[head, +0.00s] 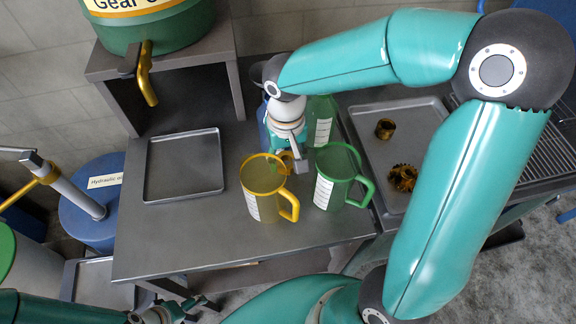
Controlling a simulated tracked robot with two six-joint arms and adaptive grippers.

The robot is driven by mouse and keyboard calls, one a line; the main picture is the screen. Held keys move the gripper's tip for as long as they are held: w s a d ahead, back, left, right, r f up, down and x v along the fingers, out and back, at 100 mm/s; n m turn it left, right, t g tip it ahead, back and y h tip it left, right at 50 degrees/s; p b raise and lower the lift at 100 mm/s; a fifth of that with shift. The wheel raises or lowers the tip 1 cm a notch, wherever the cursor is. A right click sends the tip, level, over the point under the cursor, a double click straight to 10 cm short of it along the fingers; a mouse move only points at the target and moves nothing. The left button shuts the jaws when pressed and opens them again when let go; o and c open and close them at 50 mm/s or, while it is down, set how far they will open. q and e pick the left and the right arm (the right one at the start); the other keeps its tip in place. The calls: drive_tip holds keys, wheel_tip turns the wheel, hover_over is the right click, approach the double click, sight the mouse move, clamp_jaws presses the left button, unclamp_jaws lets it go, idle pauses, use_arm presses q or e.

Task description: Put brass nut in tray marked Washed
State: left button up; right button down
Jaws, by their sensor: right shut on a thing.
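My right gripper (288,160) hangs over the bench just behind the yellow jug and the green jug. It is shut on a small tan-orange piece, which looks like the brass nut (285,163); the fingers and the yellow jug's rim partly hide it. An empty grey tray (184,190) lies on the bench at left. A larger grey tray (415,113) at right holds a brass ring-shaped part (385,129) and a dark brass gear (402,178). I see no readable "Washed" mark on either tray. My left gripper (180,308) is low at the bottom edge, its jaws unclear.
The yellow jug (262,178) and green jug (335,172) stand close to my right gripper. A green bottle (321,115) stands behind. A green gear oil drum (155,28) with a brass tap is at the upper left, a blue drum (90,210) below. The bench front-left is clear.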

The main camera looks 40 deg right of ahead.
sight(287, 169)
drive_tip(key=shift+f, duration=2.1)
drive_tip(key=c, duration=0.5)
unclamp_jaws()
